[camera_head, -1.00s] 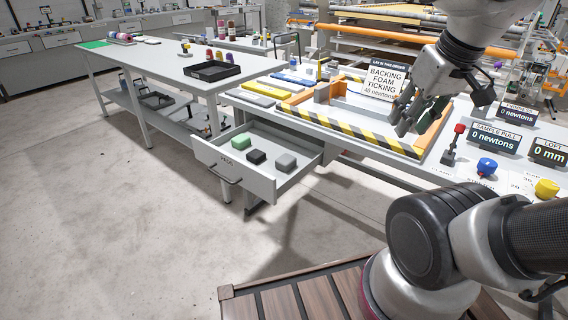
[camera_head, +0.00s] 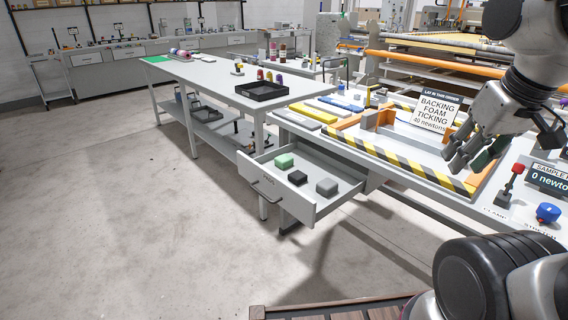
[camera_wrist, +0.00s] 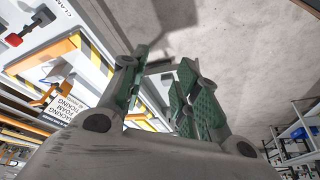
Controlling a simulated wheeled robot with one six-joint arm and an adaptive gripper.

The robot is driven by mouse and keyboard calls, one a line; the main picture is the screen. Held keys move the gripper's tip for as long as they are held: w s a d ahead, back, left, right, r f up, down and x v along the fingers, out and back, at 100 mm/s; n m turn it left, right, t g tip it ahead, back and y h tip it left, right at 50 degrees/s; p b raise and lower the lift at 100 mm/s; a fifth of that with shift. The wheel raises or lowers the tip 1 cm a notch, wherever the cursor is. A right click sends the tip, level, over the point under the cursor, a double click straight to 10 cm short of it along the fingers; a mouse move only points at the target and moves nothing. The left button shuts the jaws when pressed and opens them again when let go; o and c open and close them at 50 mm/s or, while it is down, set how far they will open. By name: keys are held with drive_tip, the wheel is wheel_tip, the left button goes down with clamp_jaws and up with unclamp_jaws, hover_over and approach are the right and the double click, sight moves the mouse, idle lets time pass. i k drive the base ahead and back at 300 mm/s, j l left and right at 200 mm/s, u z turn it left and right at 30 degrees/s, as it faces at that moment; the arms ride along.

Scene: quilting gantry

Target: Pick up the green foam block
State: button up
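The green foam block (camera_head: 284,161) lies in the open drawer (camera_head: 262,187), at its back left. A black block (camera_head: 297,178) and a grey block (camera_head: 327,187) lie beside it in a row to the right. My gripper (camera_head: 472,158) is far to the right of the drawer, above the striped frame on the bench. In the wrist view my gripper (camera_wrist: 163,80) shows its green-padded fingers apart with nothing between them. I cannot make out the green block in the wrist view.
The bench has a yellow-and-black striped frame (camera_head: 410,168), a sign (camera_head: 437,107), a red-topped lever (camera_head: 510,183) and a blue knob (camera_head: 548,212). A grey table with a black tray (camera_head: 262,91) stands behind the drawer. The floor in front of the drawer is clear.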

sight(283, 161)
drive_tip(key=i+l+u, duration=0.25)
drive_tip(key=i, duration=0.3)
drive_tip(key=i+l+u, duration=0.2)
drive_tip(key=i, duration=0.3)
drive_tip(key=l, duration=0.1)
